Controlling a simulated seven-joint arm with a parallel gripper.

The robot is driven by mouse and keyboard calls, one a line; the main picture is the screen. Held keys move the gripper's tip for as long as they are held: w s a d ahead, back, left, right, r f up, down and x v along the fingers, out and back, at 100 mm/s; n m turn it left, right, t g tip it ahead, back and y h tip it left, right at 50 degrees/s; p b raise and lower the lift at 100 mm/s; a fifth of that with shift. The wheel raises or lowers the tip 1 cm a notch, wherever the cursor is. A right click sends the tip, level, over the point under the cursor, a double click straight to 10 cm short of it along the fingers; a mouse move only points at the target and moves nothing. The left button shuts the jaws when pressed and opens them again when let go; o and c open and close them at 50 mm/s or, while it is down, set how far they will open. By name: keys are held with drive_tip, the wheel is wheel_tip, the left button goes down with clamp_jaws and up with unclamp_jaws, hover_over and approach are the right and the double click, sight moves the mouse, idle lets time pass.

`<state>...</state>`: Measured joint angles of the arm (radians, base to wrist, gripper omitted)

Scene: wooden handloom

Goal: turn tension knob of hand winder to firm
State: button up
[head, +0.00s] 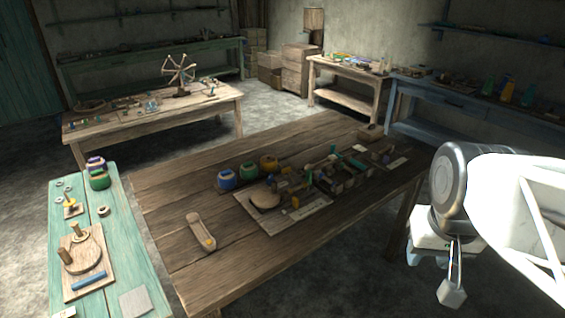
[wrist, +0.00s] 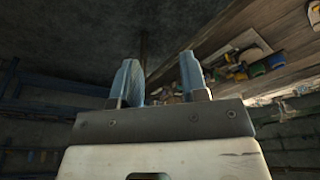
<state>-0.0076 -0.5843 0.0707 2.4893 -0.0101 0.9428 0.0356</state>
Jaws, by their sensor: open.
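The dark wooden table (head: 165,217) in the middle of the head view bears a pale board (head: 312,212) with a round wooden disc (head: 264,196) and several small coloured parts. Another board (head: 84,287) with a round base and upright wooden pegs lies on the green table at left. I cannot tell for sure which of these is the hand winder, and its tension knob is too small to make out. My gripper (head: 427,259) hangs at the right, off the dark table's right side, away from both boards. In the wrist view, its two blue fingers (wrist: 160,75) are apart with nothing between them.
Blue, green and yellow yarn jars (head: 247,172) stand behind the pale board. A wooden shuttle-like piece (head: 201,231) lies at the front left. The dark table's front is mostly clear. In the wrist view, a table edge with parts (wrist: 240,57) shows at upper right.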

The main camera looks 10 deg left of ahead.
drive_tip(key=w+a+r, duration=0.2)
drive_tip(key=w+a, duration=0.1)
drive_tip(key=w, duration=0.7)
drive_tip(key=w+a+r, duration=0.1)
drive_tip(key=w+a, duration=0.2)
drive_tip(key=w, duration=0.6)
drive_tip(key=g, duration=0.3)
hover_over(270, 175)
drive_tip(key=shift+m, duration=0.4)
drive_tip(key=f, duration=2.6)
drive_tip(key=shift+s+d+f, duration=0.3)
drive_tip(key=shift+w+a+f, duration=0.15)
drive_tip(key=shift+a+f, duration=0.1)
drive_tip(key=shift+f, duration=0.1)
drive_tip(key=shift+f, duration=3.8)
